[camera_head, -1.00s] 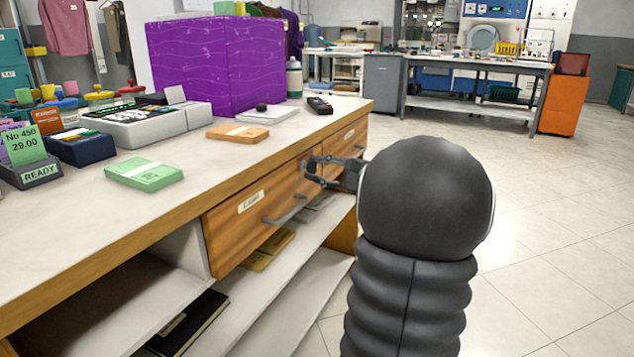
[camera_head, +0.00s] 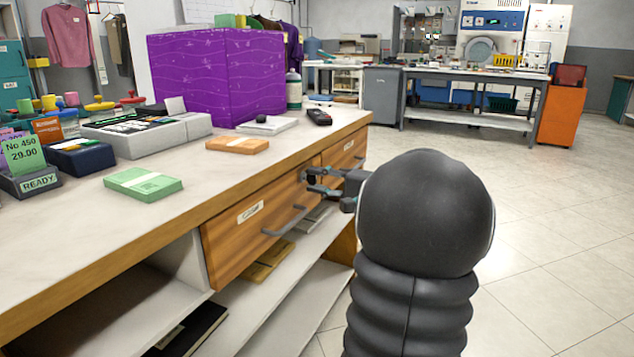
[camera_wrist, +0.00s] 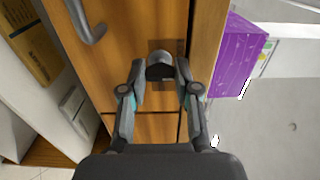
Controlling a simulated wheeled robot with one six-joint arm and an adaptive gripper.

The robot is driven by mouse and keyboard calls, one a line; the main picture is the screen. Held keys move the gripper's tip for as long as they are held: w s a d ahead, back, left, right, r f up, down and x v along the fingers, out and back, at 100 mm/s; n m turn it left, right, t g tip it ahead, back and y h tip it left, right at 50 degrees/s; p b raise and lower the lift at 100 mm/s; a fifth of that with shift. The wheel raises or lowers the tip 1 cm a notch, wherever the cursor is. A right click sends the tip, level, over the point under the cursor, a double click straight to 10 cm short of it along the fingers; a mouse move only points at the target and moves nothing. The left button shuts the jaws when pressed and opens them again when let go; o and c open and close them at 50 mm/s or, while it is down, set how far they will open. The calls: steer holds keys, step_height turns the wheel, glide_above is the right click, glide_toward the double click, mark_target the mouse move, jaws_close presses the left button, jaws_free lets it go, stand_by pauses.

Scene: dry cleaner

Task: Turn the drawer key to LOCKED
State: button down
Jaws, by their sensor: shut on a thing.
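The wooden drawer (camera_head: 232,243) is shut in the counter front, with a grey bar handle (camera_head: 284,222) and a small label. My gripper (camera_head: 312,180) is at the right end of this drawer front, close to the wood. In the wrist view my gripper (camera_wrist: 159,82) has its two fingers on either side of a dark rounded key head (camera_wrist: 160,65), shut on it. A small plate lies behind the key on the wood (camera_wrist: 110,70). The fingers hide part of the key, and I cannot read any lock marking.
A second drawer (camera_head: 345,150) is to the right. The counter top (camera_head: 225,180) above holds a green bundle (camera_head: 143,183), an orange bundle (camera_head: 237,145) and a large purple box (camera_head: 215,75). Open shelves (camera_head: 290,275) lie below. The floor on the right (camera_head: 550,220) is clear.

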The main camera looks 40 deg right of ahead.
steer(key=shift+a+f, duration=0.1)
steer(key=shift+f, duration=0.05)
steer(key=c, duration=0.8)
jaws_free()
steer(key=shift+c, duration=0.2)
steer(key=shift+s+d, duration=0.3)
steer(key=shift+s, duration=0.15)
steer(key=v, duration=1.1)
steer(key=shift+a, duration=0.1)
